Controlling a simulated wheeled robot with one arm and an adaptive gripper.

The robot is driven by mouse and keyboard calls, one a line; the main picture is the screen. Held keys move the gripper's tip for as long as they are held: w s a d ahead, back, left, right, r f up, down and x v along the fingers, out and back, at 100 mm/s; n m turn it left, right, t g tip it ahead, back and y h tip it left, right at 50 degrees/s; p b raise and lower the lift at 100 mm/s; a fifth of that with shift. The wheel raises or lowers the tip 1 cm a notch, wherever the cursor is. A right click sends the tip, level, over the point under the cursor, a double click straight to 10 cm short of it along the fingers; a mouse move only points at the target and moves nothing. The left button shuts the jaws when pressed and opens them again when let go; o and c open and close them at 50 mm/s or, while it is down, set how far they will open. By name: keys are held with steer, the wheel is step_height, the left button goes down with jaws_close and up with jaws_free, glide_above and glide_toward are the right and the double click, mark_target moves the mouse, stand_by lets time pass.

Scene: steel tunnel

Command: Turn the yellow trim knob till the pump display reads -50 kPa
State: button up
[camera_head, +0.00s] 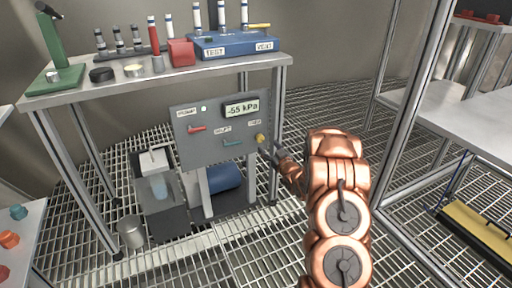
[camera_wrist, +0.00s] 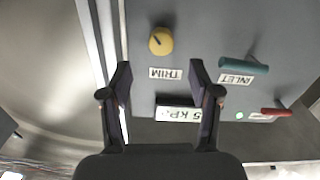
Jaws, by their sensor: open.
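The yellow trim knob (camera_head: 261,138) sits at the right side of the grey pump panel (camera_head: 205,150). In the wrist view the knob (camera_wrist: 161,41) shows upside down above the TRIM label, with a dark pointer mark. The pump display (camera_head: 241,109) reads -55 kPa; in the wrist view the display (camera_wrist: 177,114) is partly hidden by a finger. My gripper (camera_wrist: 160,75) is open and empty, its two fingers apart, with the knob beyond the fingertips and not touching. In the head view my gripper (camera_head: 277,155) is just right of the knob, its tips hard to make out.
A red lever (camera_head: 196,129) and a teal inlet lever (camera_head: 233,143) are on the same panel; a green light (camera_wrist: 239,115) is lit. A steel table (camera_head: 150,82) with bottles stands above. A table leg (camera_head: 274,120) is close to my gripper.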

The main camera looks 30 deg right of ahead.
mark_target(261, 138)
steer(key=shift+w+d+b, duration=0.15)
steer(key=shift+w+b, duration=0.55)
steer(key=shift+w, duration=1.25)
steer(key=shift+w+d+b, duration=0.15)
steer(key=shift+w+b, duration=0.55)
steer(key=shift+w, duration=1.25)
steer(key=shift+c, duration=0.2)
steer(key=c, duration=1.1)
steer(key=shift+r+p, duration=0.1)
steer(key=shift+p, duration=0.35)
steer(key=shift+p, duration=0.45)
